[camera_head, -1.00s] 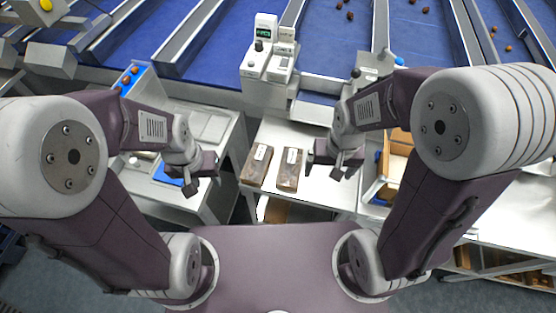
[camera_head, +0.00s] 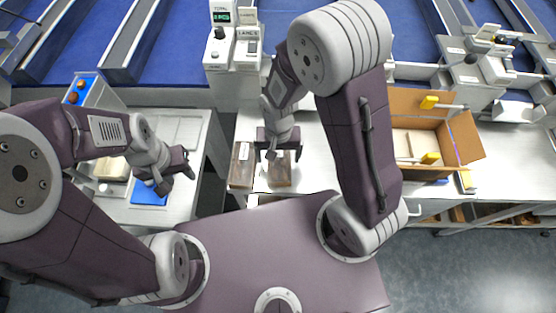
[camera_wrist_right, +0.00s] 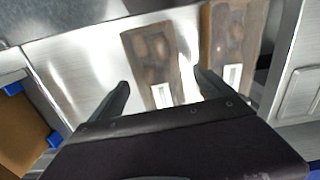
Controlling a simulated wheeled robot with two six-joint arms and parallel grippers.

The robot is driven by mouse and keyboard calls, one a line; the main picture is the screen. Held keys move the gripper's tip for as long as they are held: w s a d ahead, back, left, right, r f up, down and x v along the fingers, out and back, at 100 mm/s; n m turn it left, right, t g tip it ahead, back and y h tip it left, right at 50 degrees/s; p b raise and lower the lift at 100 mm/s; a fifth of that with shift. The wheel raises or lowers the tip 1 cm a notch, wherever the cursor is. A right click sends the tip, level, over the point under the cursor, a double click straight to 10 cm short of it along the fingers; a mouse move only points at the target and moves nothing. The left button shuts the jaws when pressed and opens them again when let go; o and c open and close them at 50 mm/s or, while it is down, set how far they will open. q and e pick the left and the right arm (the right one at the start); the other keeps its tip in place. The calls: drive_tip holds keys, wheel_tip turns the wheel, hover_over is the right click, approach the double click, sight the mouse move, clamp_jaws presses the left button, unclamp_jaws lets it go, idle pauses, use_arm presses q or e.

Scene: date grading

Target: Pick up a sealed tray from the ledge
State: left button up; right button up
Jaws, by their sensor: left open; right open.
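Two brown sealed trays with white labels lie side by side on the pale ledge (camera_head: 312,150). The left tray (camera_head: 240,172) is clear of the grippers; it shows at the upper right of the right wrist view (camera_wrist_right: 236,38). My right gripper (camera_head: 279,154) is open above the right tray (camera_head: 280,177) and hides part of it. In the right wrist view this tray (camera_wrist_right: 155,55), with dark dates inside, shows between the open fingers (camera_wrist_right: 167,90), with no visible grip on it. My left gripper (camera_head: 178,178) is open and empty over the bench at left.
An open cardboard box (camera_head: 430,103) stands on the table to the right. A console (camera_head: 233,48) with a display stands behind the trays.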

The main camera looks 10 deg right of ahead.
drive_tip(key=shift+s+d+f, duration=0.15)
drive_tip(key=shift+s+f, duration=0.05)
drive_tip(key=shift+f, duration=0.9)
drive_tip(key=shift+w, duration=0.15)
drive_tip(key=c, duration=1.6)
drive_tip(key=shift+r, duration=0.1)
